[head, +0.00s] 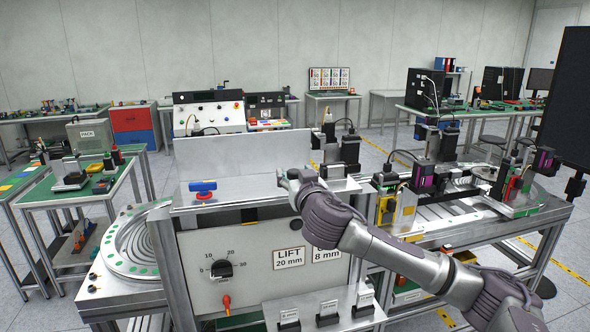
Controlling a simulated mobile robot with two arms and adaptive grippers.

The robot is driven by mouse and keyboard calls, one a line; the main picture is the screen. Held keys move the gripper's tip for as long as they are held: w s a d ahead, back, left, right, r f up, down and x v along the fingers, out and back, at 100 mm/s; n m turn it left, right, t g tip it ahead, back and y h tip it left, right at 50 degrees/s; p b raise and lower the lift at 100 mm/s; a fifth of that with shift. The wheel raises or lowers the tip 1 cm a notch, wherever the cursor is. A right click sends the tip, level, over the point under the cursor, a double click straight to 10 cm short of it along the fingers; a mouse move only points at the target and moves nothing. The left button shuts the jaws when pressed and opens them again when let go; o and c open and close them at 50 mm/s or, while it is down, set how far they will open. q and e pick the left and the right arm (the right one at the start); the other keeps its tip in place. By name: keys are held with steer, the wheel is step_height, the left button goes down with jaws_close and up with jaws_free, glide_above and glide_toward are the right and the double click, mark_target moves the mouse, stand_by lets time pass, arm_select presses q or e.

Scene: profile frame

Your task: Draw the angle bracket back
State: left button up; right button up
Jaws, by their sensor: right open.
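My right arm comes in from the lower right, and its gripper (290,181) is over the top of the workstation, near the middle. Its fingers are small here and partly hidden by the wrist; the jaws are open, with nothing seen held. I cannot clearly single out the angle bracket; the area just behind the gripper is partly covered by my wrist. A blue-handled part (203,187) lies on the metal top to the left of the gripper, apart from it. My left gripper is not in view.
The front panel carries a dial (221,270) and a LIFT 20 mm label (289,258). A round ribbed disc (135,245) is at the left. Dark actuators (350,150) stand behind my wrist. A grey upright plate (243,152) backs the worktop. Bare metal top lies between the blue-handled part and my gripper.

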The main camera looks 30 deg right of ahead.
jaws_close()
steer(key=shift+s+a+f+b, duration=0.25)
steer(key=shift+s+b, duration=0.1)
steer(key=shift+b, duration=0.3)
steer(key=shift+s, duration=0.2)
steer(key=shift+w+r, duration=0.1)
